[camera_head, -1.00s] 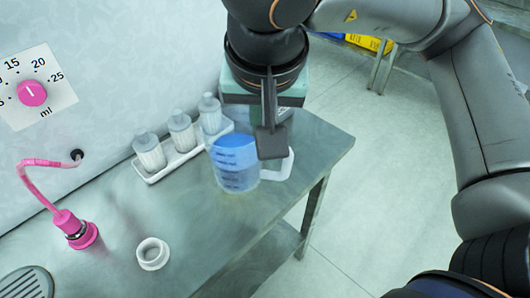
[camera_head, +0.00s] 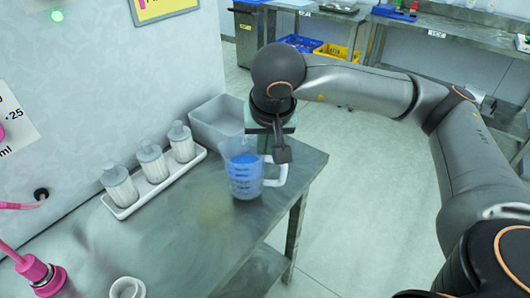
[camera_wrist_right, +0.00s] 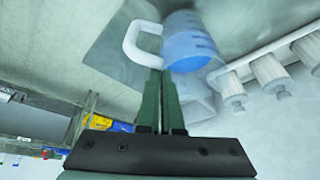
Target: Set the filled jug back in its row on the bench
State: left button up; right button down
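The clear measuring jug (camera_head: 244,174) holds blue liquid and has a white handle (camera_head: 276,172). It looks upright over the right part of the grey metal bench (camera_head: 175,245); I cannot tell whether its base touches the top. My right gripper (camera_head: 270,158) comes down from above at the handle side. In the right wrist view the jug (camera_wrist_right: 188,45) appears upside down, and the two green fingers (camera_wrist_right: 160,85) are close together at the handle (camera_wrist_right: 135,45), apparently gripping it; the contact is partly hidden. My left gripper is not in view.
A white tray (camera_head: 122,212) with three ribbed bottles stands left of the jug, by the wall. A grey open bin (camera_head: 222,118) is behind the jug. A pink fitting (camera_head: 40,274) and white ring (camera_head: 127,288) are at the front left. Bench between is clear.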

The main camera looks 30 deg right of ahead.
jog(key=shift+f, duration=0.95)
jog(key=c, duration=1.1)
grip_release()
jog(key=shift+f, duration=0.1)
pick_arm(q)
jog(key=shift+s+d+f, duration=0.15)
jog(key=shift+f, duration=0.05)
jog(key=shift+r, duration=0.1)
pick_arm(e)
jog(key=shift+r, duration=0.25)
pick_arm(q)
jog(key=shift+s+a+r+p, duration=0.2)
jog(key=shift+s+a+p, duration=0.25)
jog(key=shift+p, duration=0.2)
pick_arm(e)
jog(key=shift+v, duration=5.9)
